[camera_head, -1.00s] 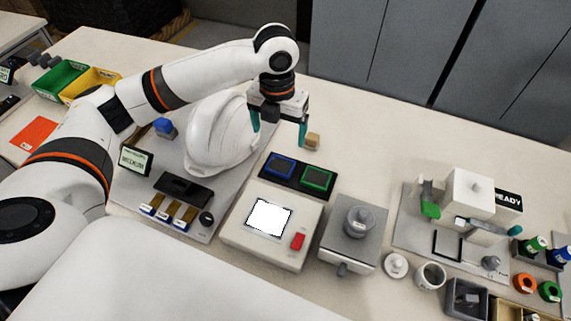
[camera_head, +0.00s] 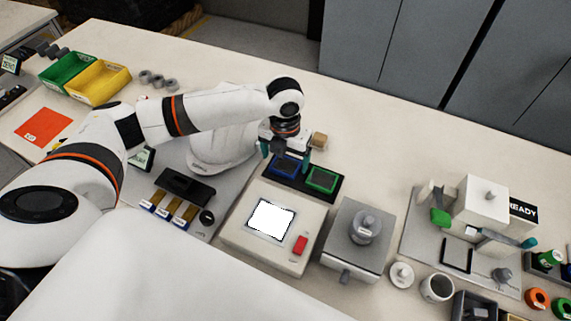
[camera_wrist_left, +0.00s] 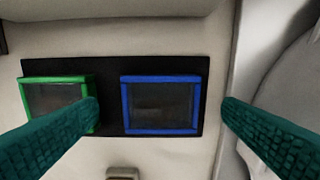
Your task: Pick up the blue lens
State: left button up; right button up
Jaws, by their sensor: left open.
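The blue lens (camera_head: 286,166) is a dark pane in a blue frame, lying in a black holder beside the green-framed lens (camera_head: 321,180). In the left wrist view the blue lens (camera_wrist_left: 160,104) lies between my two teal fingers, with the green lens (camera_wrist_left: 58,100) to its left, partly covered by a finger. My left gripper (camera_head: 286,157) is open and empty, pointing down over the blue lens. The fingers look apart from it; the exact height above it is hard to tell. My right gripper is not in view.
The white helmet shell (camera_head: 222,148) stands close behind my left arm. A beige device with a white screen and red button (camera_head: 300,245) is in front of the black holder. A small wooden block (camera_head: 319,141) sits behind it. The table's back right is clear.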

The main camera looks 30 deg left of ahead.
aim_at(285, 167)
pick_arm(q)
jog(key=shift+f, duration=1.2)
jog(key=c, duration=1.1)
